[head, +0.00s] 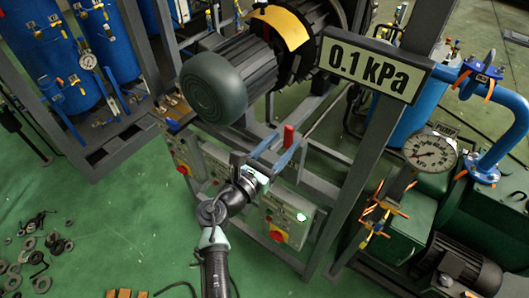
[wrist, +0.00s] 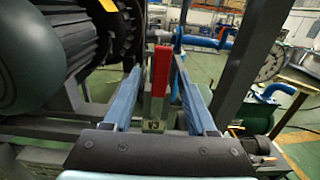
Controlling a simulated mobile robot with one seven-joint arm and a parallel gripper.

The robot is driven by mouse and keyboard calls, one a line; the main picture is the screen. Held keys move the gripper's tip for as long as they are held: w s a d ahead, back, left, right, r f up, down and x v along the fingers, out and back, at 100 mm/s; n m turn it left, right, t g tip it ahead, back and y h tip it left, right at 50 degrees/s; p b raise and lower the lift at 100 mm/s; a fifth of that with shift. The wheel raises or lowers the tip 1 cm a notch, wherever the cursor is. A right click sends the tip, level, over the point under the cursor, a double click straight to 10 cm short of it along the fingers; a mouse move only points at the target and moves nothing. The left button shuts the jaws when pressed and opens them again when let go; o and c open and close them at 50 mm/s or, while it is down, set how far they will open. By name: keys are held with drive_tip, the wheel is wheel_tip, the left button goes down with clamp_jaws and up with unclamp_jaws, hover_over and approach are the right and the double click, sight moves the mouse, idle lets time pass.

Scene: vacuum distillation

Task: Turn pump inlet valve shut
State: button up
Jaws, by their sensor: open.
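The lever also shows small in the head view (head: 288,134). The frames do not show whether V3 is the pump inlet valve. My gripper (wrist: 158,72) is open, with its two blue fingers on either side of the lever. Gaps show between the lever and both fingers. In the head view my gripper (head: 278,145) reaches up to the lever. The valve body is hidden.
A large motor (head: 230,80) is close on the left. A grey frame post (head: 375,125) and a 0.1 kPa display (head: 375,68) are on the right. A dial gauge (head: 430,152) and blue pipe (head: 510,130) are farther right. Loose parts (head: 40,250) lie on the green floor.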

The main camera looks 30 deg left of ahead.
drive_tip(key=s+b, duration=0.1)
drive_tip(key=s, duration=0.5)
drive_tip(key=shift+s+a, duration=0.15)
drive_tip(key=shift+s, duration=0.25)
